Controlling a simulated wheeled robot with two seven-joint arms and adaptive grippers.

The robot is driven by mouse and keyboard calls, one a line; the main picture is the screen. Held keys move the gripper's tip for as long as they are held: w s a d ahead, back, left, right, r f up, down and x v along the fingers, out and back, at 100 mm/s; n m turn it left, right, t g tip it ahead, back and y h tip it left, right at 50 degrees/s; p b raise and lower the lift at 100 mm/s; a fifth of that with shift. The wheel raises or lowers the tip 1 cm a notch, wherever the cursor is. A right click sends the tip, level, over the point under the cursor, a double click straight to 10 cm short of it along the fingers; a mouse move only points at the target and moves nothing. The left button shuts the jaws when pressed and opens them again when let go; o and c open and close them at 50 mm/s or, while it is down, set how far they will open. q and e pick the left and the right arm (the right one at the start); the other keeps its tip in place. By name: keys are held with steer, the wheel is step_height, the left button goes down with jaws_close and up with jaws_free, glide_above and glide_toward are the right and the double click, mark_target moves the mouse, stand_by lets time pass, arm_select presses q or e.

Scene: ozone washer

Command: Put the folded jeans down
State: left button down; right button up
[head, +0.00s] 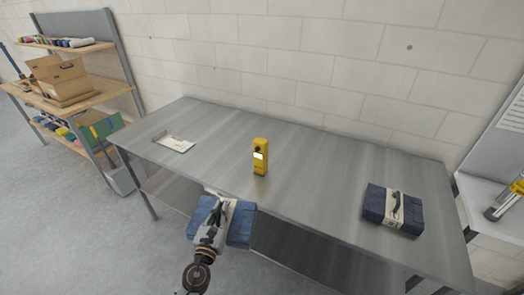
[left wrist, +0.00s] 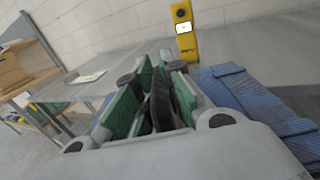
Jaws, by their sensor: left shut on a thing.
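My left gripper (head: 222,207) is shut on a blue folded jeans bundle (head: 240,226) with a pale band. The bundle overlaps the front edge of the metal table (head: 310,180) in the head view, and I cannot tell its exact height. In the left wrist view the green-padded fingers (left wrist: 155,95) close around a dark strap, with the blue denim (left wrist: 255,97) showing at right. A second blue folded bundle (head: 376,203) with a pale band and dark strap lies on the table's right part. My right gripper is not in view.
A yellow handheld device (head: 260,158) stands upright mid-table; it also shows in the left wrist view (left wrist: 184,32). A white card (head: 174,143) lies at the table's left. Bare tabletop lies between the device and the second bundle. A wooden shelf unit (head: 105,90) stands at left.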

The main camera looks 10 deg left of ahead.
arm_select(q)
steer(key=shift+a+f, duration=0.3)
steer(key=shift+a, duration=0.05)
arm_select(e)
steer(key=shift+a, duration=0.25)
